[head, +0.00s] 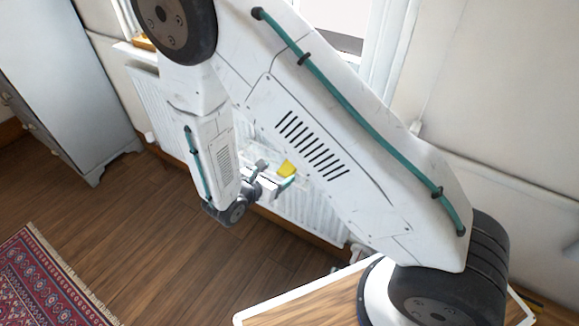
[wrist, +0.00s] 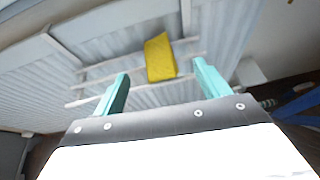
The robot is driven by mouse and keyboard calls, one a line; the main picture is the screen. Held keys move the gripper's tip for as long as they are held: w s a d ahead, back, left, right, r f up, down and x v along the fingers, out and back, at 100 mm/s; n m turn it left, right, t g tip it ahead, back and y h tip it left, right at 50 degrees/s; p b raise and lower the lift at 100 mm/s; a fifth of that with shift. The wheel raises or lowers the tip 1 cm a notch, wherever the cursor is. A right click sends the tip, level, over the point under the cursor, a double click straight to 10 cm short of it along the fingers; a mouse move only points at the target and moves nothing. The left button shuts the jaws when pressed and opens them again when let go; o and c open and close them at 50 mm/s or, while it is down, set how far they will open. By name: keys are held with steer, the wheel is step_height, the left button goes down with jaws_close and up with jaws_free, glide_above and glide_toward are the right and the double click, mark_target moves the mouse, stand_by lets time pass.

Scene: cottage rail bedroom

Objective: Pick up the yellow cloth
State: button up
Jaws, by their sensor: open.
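The yellow cloth (wrist: 160,57) shows in the wrist view as a small flat yellow piece on thin white rails in front of the radiator. In the head view the yellow cloth (head: 287,169) is partly hidden by my arm. My gripper (wrist: 158,84) is open, with its two teal fingers apart and nothing between them.
A white radiator (head: 312,217) runs along the wall under the window, behind the white rails (wrist: 90,85). A pale cabinet (head: 62,85) stands at the left. A red patterned rug (head: 48,285) lies on the wooden floor at lower left. The floor between is clear.

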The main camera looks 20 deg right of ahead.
mark_target(285, 170)
steer(key=shift+w+d+f+n+t, duration=0.1)
steer(key=shift+w+f+n+t, duration=0.05)
steer(key=shift+f, duration=0.25)
steer(key=shift+w+d+f+n+t, duration=0.1)
steer(key=shift+f+n+t, duration=0.05)
steer(key=shift+f, duration=0.2)
steer(key=x, duration=0.6)
steer(key=shift+w+d+f, duration=0.15)
steer(key=shift+d+f, duration=0.05)
steer(key=c, duration=1)
